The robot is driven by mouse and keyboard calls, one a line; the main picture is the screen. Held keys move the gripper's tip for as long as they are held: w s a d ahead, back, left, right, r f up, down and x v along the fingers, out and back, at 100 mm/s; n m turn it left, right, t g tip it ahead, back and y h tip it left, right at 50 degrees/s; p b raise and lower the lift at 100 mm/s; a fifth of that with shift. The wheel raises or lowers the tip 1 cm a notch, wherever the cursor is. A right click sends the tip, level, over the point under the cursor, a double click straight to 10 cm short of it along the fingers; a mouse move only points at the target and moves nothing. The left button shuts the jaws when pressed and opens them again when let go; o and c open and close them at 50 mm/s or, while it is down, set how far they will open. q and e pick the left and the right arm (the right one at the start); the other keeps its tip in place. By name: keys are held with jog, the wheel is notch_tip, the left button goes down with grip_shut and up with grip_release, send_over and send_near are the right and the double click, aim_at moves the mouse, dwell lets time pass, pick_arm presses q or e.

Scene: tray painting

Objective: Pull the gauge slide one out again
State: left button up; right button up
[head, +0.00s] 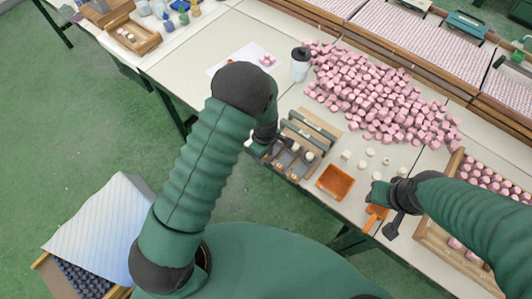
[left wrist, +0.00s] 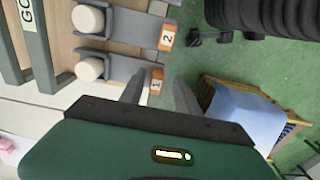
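The gauge (head: 318,127) is a wooden block with grey rails on the table's near edge; its corner also shows in the left wrist view (left wrist: 62,22). Slide one has an orange tag marked 1 (left wrist: 157,80) and a round whitish piece (left wrist: 89,69) on its grey bar. Slide two, tagged 2 (left wrist: 167,38), lies parallel beside it with a similar piece (left wrist: 88,19). My left gripper (left wrist: 160,82) is open, its fingers on either side of tag 1 with gaps showing. My right gripper (head: 384,214) is by an orange tool (head: 375,216); its grip is unclear.
An orange tray (head: 335,182) stands right of the gauge, with several pale pieces (head: 368,152) beyond it. A large heap of pink pieces (head: 380,95) covers the table behind. A bottle (head: 300,64) stands behind the gauge. A wooden crate (head: 440,240) is at the right.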

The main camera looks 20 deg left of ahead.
pick_arm(q)
jog(key=shift+w+a, duration=0.1)
jog(key=shift+a, duration=0.15)
jog(key=shift+r, duration=0.35)
notch_tip(320, 180, up, 16)
jog(key=shift+d, duration=0.1)
jog(key=s+a+r+m+t, duration=0.2)
jog(key=s+a+r+m, duration=0.1)
jog(key=s+m, duration=0.9)
jog(key=shift+s+a+r+m+t, duration=0.2)
jog(key=shift+a+m+t, duration=0.1)
jog(key=shift+a+m, duration=0.55)
